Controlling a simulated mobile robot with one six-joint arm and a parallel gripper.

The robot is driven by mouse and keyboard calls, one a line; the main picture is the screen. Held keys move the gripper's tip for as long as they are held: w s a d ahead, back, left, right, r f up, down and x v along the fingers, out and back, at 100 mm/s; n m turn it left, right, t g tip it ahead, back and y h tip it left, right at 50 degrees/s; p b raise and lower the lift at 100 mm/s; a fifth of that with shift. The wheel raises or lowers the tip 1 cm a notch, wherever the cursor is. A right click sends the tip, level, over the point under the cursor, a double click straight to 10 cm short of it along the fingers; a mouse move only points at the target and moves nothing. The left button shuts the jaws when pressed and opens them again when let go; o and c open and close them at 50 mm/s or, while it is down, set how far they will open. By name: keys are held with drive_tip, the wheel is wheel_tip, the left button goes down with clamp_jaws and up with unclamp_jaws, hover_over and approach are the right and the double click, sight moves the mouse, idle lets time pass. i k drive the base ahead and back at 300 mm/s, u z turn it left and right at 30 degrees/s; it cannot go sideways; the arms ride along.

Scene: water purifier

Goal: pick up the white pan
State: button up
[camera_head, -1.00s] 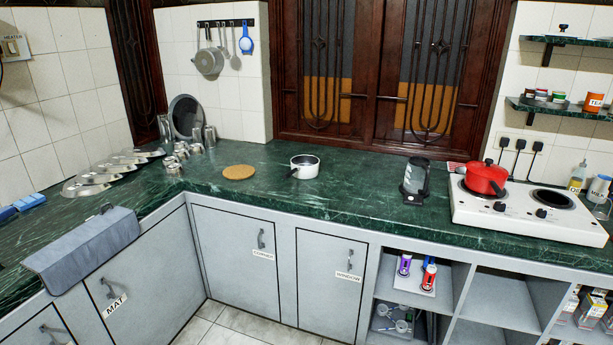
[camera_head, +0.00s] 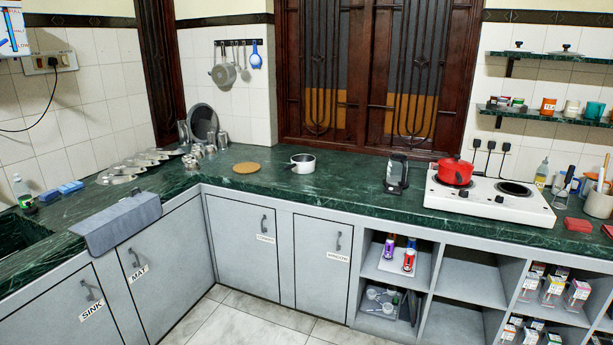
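The white pan (camera_head: 303,163) stands upright on the green marble counter (camera_head: 330,185), in front of the dark wooden window. Its short dark handle points to the left and a little toward the front. The pan looks empty, though its inside is small in this view. My gripper and arm are not in view.
A round cork mat (camera_head: 246,168) lies left of the pan. A dark-framed clear appliance (camera_head: 397,175) and a white stove (camera_head: 488,205) with a red pot (camera_head: 455,171) stand to the right. Metal cups and plates fill the left corner. Counter around the pan is clear.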

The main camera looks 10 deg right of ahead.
sight(297, 167)
drive_tip(key=k, duration=0.35)
drive_tip(key=u, duration=0.6)
drive_tip(key=i, duration=0.8)
drive_tip(key=u, duration=0.9)
drive_tip(key=i, duration=1.55)
drive_tip(key=z, duration=0.5)
drive_tip(key=i, duration=0.65)
drive_tip(key=z, duration=0.4)
